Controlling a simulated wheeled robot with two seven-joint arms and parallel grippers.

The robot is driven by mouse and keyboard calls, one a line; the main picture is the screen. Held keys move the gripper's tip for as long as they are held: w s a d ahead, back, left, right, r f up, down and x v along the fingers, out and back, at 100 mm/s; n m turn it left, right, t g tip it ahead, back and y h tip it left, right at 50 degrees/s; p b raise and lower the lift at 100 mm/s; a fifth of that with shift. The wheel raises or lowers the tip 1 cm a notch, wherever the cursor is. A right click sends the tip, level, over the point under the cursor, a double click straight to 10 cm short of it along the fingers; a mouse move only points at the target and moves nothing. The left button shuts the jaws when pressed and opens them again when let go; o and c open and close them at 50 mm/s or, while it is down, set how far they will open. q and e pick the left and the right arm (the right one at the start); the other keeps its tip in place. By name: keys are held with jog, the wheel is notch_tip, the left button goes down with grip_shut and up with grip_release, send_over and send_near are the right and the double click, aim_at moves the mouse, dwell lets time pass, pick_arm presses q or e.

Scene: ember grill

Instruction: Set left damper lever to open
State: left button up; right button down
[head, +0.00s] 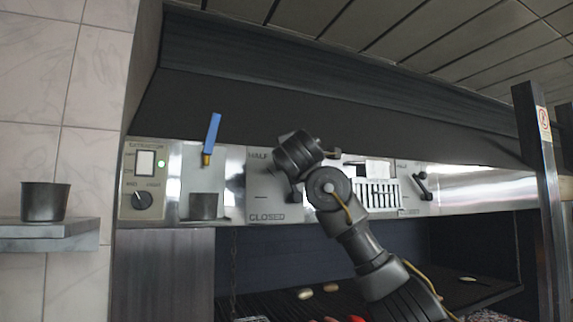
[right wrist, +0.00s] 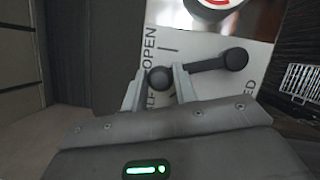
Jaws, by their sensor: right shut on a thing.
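The left damper lever (right wrist: 205,67) is a black bar with a round pivot and a knob, on a metal panel marked HALF, OPEN and CLOSED. In the right wrist view, its knob lies between the HALF and OPEN (right wrist: 149,46) labels, short of the tick by OPEN. My right gripper (right wrist: 159,71) is shut on the knob, a finger at each side. In the head view, my right arm covers most of the lever and the OPEN label; HALF and CLOSED (head: 267,218) show on the panel. My left gripper is not in view.
A second damper lever (head: 422,187) is farther right on the panel, past a vent grille (head: 377,194). An extractor control box (head: 143,182) and a blue-handled tool (head: 212,134) are at left. A dark cup (head: 45,202) stands on a side shelf. A post (head: 540,180) rises at right.

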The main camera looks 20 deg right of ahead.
jog(key=shift+d+r+m+g+p, duration=0.25)
jog(key=shift+d+m+g, duration=0.15)
jog(key=shift+d+m, duration=0.6)
jog(key=shift+d+r+m+g+p, duration=0.15)
jog(key=shift+d+m+g, duration=0.25)
jog(key=shift+d+m, duration=0.55)
jog(key=shift+a, duration=0.1)
jog(key=c, duration=1.1)
grip_release()
jog(key=shift+c, duration=0.2)
jog(key=b+v, duration=0.6)
jog(key=v, duration=0.4)
jog(key=shift+s, duration=0.45)
jog(key=shift+r, duration=0.15)
